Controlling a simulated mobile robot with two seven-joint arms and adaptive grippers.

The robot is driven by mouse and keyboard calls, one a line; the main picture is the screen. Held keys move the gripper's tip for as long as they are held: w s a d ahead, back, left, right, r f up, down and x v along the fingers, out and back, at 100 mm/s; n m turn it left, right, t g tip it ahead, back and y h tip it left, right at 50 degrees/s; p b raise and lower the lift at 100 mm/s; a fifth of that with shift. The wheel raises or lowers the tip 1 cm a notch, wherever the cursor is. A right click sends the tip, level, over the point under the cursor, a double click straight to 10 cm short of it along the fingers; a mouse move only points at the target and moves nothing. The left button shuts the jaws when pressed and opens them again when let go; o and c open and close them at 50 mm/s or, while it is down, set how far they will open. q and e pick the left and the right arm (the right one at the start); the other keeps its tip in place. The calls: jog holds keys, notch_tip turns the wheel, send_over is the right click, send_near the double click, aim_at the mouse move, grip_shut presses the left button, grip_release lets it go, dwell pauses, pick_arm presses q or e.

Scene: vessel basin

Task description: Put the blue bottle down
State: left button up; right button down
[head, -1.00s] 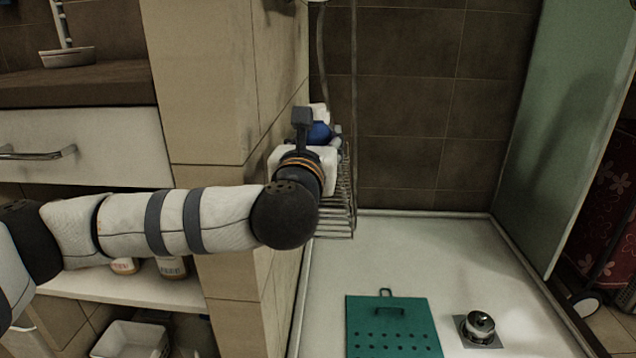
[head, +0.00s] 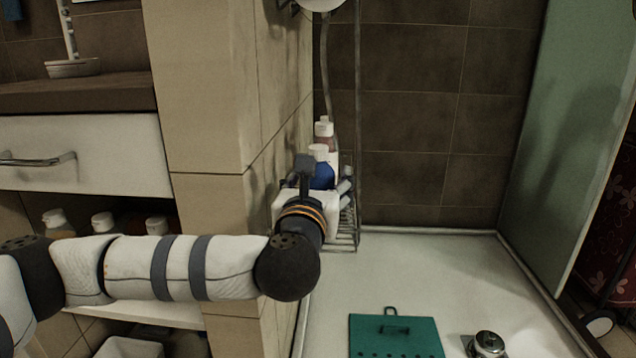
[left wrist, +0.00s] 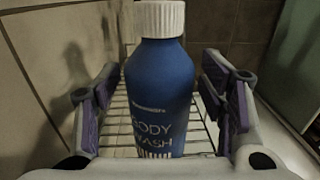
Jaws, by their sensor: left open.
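The blue bottle (left wrist: 162,92), with a white cap and body wash lettering, stands upright on the wire rack (left wrist: 118,118) in the left wrist view. In the head view the blue bottle (head: 322,174) shows partly behind my gripper, at the shower corner. My left gripper (left wrist: 163,100) is open, its purple-padded fingers on either side of the bottle with a gap at each side. In the head view my left gripper (head: 310,180) is at the wire rack (head: 349,225), largely hiding it. My right gripper is not in view.
A pinkish bottle with a white cap (head: 324,132) stands behind the blue one. The tiled wall edge (head: 215,150) is close left of the rack. A teal board (head: 395,338) and a metal drain (head: 487,345) are on the shower floor. A glass panel (head: 530,140) stands at right.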

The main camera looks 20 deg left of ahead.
pick_arm(q)
jog(key=shift+s+r, duration=0.15)
jog(key=shift+r, duration=0.1)
jog(key=p+v, duration=0.3)
jog(key=v, duration=0.8)
jog(key=shift+s, duration=0.35)
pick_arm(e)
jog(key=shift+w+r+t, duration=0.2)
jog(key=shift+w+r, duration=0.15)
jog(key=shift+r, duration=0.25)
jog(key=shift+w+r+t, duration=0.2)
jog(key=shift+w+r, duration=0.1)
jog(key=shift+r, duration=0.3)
pick_arm(q)
jog(key=shift+d+f, duration=0.1)
jog(key=shift+d, duration=0.05)
